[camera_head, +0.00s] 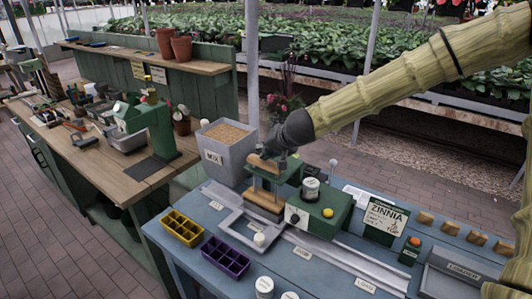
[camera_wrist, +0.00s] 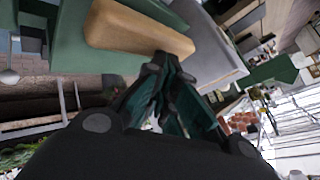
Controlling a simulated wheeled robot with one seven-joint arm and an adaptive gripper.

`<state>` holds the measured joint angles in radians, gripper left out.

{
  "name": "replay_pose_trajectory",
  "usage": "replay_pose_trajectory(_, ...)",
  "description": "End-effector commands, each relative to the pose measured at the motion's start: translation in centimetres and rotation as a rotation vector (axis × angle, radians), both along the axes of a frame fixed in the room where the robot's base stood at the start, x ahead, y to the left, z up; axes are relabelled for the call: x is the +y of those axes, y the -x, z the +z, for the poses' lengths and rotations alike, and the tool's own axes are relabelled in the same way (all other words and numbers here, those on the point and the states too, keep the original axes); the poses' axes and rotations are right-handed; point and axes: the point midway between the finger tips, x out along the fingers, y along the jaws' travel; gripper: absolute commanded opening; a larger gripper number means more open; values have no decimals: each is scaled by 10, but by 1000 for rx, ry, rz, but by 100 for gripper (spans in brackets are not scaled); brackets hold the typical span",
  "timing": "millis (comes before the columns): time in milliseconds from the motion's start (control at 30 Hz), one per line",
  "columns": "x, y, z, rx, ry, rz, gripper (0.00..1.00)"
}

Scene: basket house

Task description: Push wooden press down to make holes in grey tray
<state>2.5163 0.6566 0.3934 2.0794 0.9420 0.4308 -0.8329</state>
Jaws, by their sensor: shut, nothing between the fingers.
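The wooden press has a light wooden handle bar (camera_head: 262,165) on top, a green frame and a wooden block (camera_head: 264,201) below. The handle also shows large in the wrist view (camera_wrist: 138,30). A grey tray-like piece (camera_head: 229,222) lies on the blue bench at the press's foot; whether it runs under the block is hard to tell. My gripper (camera_head: 268,152) is shut and empty, just above and behind the handle. In the wrist view my dark fingers (camera_wrist: 160,68) come together close to the handle's lower edge; contact is unclear.
A grey bin labelled MIX (camera_head: 226,150) stands close left of the press. Yellow (camera_head: 181,228) and purple (camera_head: 226,258) cell trays lie in front. A ZINNIA sign (camera_head: 385,219) stands farther right.

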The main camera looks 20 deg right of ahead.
Motion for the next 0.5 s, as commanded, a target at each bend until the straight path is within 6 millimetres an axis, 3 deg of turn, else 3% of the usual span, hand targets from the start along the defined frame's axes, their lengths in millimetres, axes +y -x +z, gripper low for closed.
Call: replay_pose_trajectory(500,0,0,24,1,1,-1,0)
